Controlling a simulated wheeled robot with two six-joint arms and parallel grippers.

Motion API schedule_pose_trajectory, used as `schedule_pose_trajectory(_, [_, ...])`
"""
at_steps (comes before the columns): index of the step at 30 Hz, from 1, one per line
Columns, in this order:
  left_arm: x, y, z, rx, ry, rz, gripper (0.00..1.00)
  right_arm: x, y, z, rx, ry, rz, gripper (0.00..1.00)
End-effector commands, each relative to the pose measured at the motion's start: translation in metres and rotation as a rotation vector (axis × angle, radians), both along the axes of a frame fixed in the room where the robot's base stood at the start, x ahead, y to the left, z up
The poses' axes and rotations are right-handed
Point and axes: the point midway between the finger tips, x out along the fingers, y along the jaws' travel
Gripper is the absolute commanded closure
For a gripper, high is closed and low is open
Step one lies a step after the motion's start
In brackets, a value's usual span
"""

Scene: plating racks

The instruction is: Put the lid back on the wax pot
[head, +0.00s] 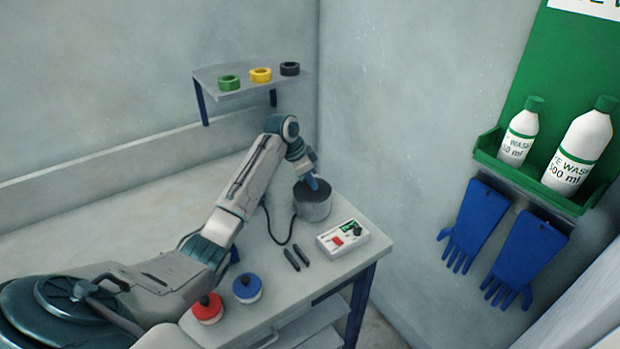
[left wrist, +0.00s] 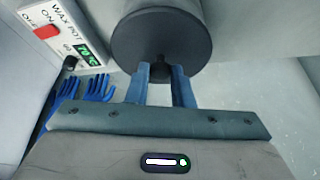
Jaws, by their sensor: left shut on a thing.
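The wax pot (head: 312,208) is a grey cylinder near the back right of the bench, with a dark lid (head: 303,190) at its top. In the left wrist view the lid (left wrist: 160,30) is a dark round disc with a small knob (left wrist: 160,68). My left gripper (head: 318,184) points down over the pot. Its blue fingers (left wrist: 160,84) are shut on the lid's knob. The lid looks level and in line with the pot; I cannot tell whether it rests on the rim or hovers just above. My right gripper is not in view.
A control box (head: 343,238) and two dark sticks (head: 297,259) lie in front of the pot. A black cable (head: 272,236) runs beside it. Red (head: 208,310) and blue (head: 247,288) jars stand at the bench's front. A wall shelf (head: 235,93) holds tape rolls. Blue gloves (head: 475,222) hang right.

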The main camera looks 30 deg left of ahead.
Motion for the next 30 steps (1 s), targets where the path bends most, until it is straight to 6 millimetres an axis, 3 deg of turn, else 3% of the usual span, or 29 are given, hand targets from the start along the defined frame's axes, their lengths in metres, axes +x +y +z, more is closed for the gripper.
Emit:
schedule_pose_trajectory(6, [0.0001, -0.0001, 0.0002, -0.001, -0.001, 0.0, 1.0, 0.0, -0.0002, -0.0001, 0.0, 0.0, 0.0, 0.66])
schedule_pose_trajectory(7, [0.0001, -0.0001, 0.0002, -0.001, -0.001, 0.0, 0.74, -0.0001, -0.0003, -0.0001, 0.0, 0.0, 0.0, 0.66])
schedule_pose_trajectory(10, [0.0002, -0.0001, 0.0002, -0.001, -0.001, 0.0, 0.54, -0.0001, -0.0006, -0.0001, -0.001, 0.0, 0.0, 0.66])
schedule_pose_trajectory(16, [0.0002, -0.0001, 0.0002, -0.001, -0.001, 0.0, 0.54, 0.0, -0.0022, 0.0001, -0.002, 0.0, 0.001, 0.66])
schedule_pose_trajectory(20, [0.0, -0.0002, -0.0001, 0.0, 0.0, 0.0, 0.32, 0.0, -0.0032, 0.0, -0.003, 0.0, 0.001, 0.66])
schedule_pose_trajectory(30, [0.0001, -0.0001, 0.002, 0.0, 0.0, 0.0, 0.32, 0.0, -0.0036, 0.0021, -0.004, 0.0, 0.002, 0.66])
